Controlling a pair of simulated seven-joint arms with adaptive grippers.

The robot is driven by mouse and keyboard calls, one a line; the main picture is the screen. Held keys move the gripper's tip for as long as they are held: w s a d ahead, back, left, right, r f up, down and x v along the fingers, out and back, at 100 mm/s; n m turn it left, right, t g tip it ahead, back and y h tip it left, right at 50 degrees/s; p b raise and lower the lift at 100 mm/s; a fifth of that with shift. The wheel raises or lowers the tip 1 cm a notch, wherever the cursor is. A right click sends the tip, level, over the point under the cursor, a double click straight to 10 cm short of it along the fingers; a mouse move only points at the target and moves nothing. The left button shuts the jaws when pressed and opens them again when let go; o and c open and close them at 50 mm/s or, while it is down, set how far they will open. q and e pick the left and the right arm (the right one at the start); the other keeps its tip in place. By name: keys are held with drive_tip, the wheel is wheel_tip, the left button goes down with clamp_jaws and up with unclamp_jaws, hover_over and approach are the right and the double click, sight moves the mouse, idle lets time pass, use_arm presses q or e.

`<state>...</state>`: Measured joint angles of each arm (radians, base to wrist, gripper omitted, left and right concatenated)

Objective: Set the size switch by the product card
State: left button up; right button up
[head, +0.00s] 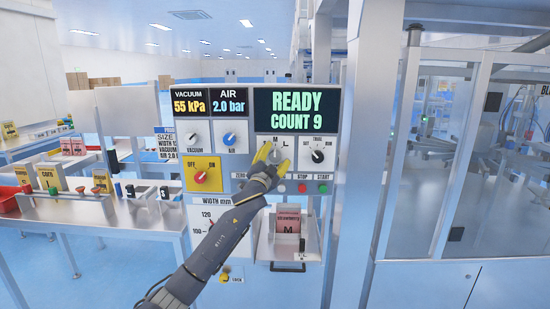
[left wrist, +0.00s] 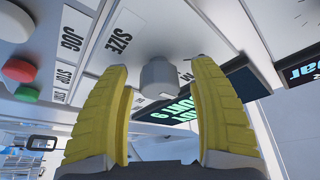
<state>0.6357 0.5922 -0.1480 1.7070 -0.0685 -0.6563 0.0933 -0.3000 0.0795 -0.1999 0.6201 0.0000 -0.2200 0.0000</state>
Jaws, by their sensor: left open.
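The size switch is a grey knob (left wrist: 158,77) under a SIZE label in the left wrist view. My left gripper (head: 273,157) is open, its yellow fingers on either side of the knob; contact is not clear. In the head view the gripper covers most of the switch, with the marks M and L showing above it, so its setting cannot be read. The product card (head: 167,143) is a blue and white sheet left of the panel. Its SIZE line is cut off by the panel, hiding the size. My right gripper is out of view.
The panel also carries a vacuum knob (head: 196,137), an air knob (head: 229,138), a red OFF/ON knob (head: 201,177), a SET/TRIAL/RUN knob (head: 317,156) and a green START button (head: 323,189). A pink pouch marked M (head: 288,221) stands below. A metal post (head: 362,120) is at right.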

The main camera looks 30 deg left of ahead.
use_arm(q)
drive_tip(key=v, duration=1.2)
idle(0.4)
